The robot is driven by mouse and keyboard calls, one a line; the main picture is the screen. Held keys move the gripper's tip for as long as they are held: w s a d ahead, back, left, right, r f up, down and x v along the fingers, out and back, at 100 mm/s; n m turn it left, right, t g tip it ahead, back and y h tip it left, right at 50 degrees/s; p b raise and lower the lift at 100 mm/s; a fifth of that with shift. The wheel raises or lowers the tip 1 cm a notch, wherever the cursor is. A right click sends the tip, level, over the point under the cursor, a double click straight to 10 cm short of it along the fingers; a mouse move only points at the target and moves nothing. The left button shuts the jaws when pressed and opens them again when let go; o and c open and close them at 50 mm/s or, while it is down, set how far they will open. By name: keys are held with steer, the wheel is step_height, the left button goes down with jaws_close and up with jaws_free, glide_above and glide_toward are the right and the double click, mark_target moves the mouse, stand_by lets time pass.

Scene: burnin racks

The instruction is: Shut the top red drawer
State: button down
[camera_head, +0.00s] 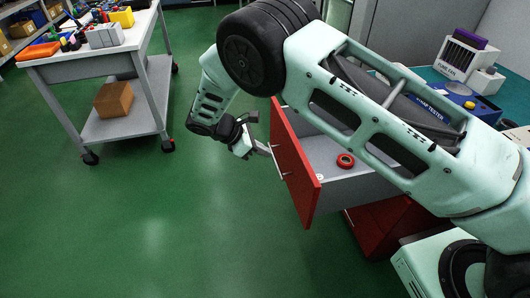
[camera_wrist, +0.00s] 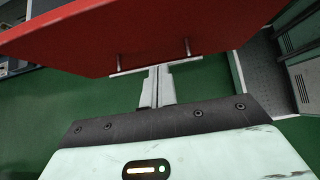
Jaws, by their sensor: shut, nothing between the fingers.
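The top red drawer (camera_head: 292,165) stands pulled open under the bench, its red front facing left and its grey box showing behind. A metal bar handle (camera_head: 277,162) is on its front. A red ring (camera_head: 345,161) and a small white item (camera_head: 319,176) lie inside. My gripper (camera_head: 268,152) is shut, with its fingertips at the handle on the outer side of the front. In the wrist view the shut fingers (camera_wrist: 160,70) reach the handle bar (camera_wrist: 155,67) below the red front (camera_wrist: 150,35); I cannot tell whether they touch it. My arm hides part of the drawer box.
A lower red drawer front (camera_head: 385,224) is below it. A blue tester (camera_head: 440,103) and a white device (camera_head: 467,62) stand on the bench. A grey cart (camera_head: 128,115) with a cardboard box (camera_head: 113,99) stands at the upper left. The green floor (camera_head: 140,220) left of the drawer is clear.

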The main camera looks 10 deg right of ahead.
mark_target(288, 163)
steer(key=p+x, duration=0.1)
steer(key=x, duration=0.6)
steer(key=shift+d+f, duration=0.25)
steer(key=shift+d, duration=0.1)
steer(key=d, duration=3.8)
steer(key=shift+d, duration=0.35)
